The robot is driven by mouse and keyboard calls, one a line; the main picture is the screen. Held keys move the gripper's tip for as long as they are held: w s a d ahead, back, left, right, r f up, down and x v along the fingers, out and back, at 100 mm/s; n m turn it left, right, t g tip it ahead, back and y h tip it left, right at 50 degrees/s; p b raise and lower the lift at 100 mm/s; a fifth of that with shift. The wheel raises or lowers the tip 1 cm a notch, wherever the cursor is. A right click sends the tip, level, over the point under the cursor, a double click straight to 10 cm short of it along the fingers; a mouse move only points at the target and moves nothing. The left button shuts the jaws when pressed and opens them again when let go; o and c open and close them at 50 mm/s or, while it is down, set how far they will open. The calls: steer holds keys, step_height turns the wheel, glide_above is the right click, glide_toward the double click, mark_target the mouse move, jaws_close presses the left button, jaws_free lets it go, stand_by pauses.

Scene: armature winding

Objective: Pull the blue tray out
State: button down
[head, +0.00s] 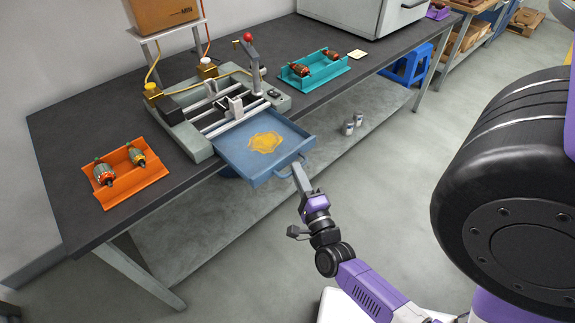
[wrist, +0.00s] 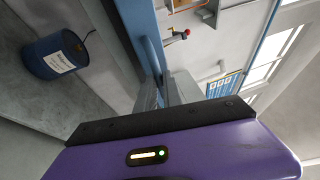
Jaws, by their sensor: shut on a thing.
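The blue tray (head: 243,154) is a shallow drawer with a yellow-orange patch on its floor. It sticks out from the front of the grey winding machine (head: 193,131), past the table's front edge. Its handle (head: 281,173) is on the front wall, and my gripper (head: 296,170) is at the handle's right part, shut on it. In the wrist view the blue handle (wrist: 151,57) runs down between the fingers (wrist: 162,92), and the tray's front wall (wrist: 143,30) is behind it. The exact contact is partly hidden by the fingers.
An orange holder (head: 139,186) with armatures lies left on the dark table (head: 75,130); a teal holder (head: 313,82) with armatures lies right. Small cans (head: 348,128) stand on the lower shelf. Floor in front is free.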

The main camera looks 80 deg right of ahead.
steer(key=shift+s+a, duration=0.2)
steer(key=c, duration=1.8)
jaws_free()
steer(key=shift+o, duration=0.2)
steer(key=b+v, duration=0.1)
steer(key=v, duration=0.6)
steer(key=shift+s+a+b, duration=0.2)
steer(key=shift+a+b, duration=0.1)
steer(key=shift+b, duration=0.1)
steer(key=shift+f, duration=0.1)
